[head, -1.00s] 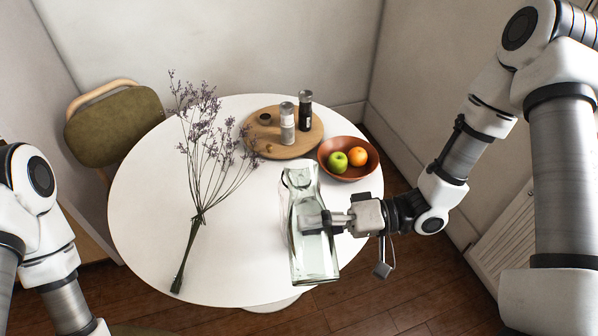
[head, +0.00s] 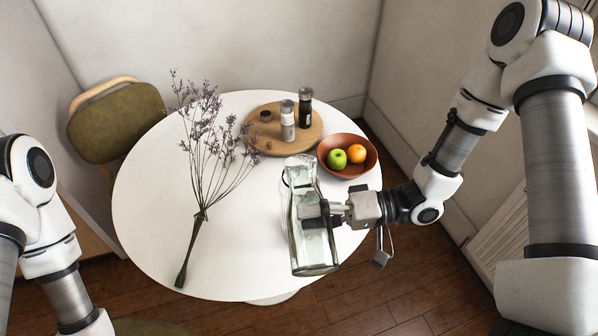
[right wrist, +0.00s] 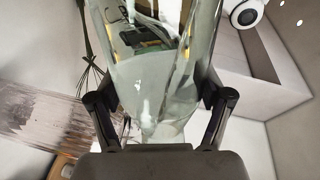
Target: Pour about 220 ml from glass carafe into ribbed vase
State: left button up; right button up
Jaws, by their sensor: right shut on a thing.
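The clear glass carafe (head: 316,256) is above the near right part of the white round table in the head view. My right gripper (head: 312,212) is shut around its middle and holds it nearly upright, its mouth toward the back. In the right wrist view the carafe (right wrist: 155,75) stands between the two fingers (right wrist: 162,110), with pale clear liquid seeming to show inside. I cannot clearly make out a ribbed vase; a faint curved edge shows just left of the carafe, mostly hidden behind it. My left arm shows at the left edge, but its gripper is out of frame.
Dried purple flowers (head: 198,215) lie across the white table (head: 145,215). A round wooden board (head: 262,145) with two grinders stands at the back. A brown bowl (head: 348,171) with a green apple and an orange is just behind the carafe. The table's left side is clear.

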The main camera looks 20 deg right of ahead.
jog(key=shift+r+m+p, duration=0.6)
jog(key=shift+r+p, duration=0.2)
jog(key=shift+p, duration=0.75)
dwell(2.6)
jog(key=shift+s+r+p, duration=0.15)
jog(key=shift+s+p, duration=0.15)
dwell(0.6)
jog(key=f+n+b, duration=0.1)
jog(key=f+b, duration=0.1)
jog(key=b, duration=0.1)
jog(key=s+f+b, duration=0.1)
jog(key=b, duration=0.2)
jog(key=shift+a+f+n+b, duration=0.15)
jog(key=shift+f+n+b, duration=0.15)
jog(key=shift+f+n, duration=0.1)
jog(key=shift+r+n, duration=0.2)
jog(key=shift+n, duration=0.1)
jog(key=shift+f+n+b, duration=0.5)
jog(key=shift+f+b, duration=0.25)
jog(key=shift+b, duration=0.15)
jog(key=shift+w+t, duration=0.15)
jog(key=shift+t, duration=0.15)
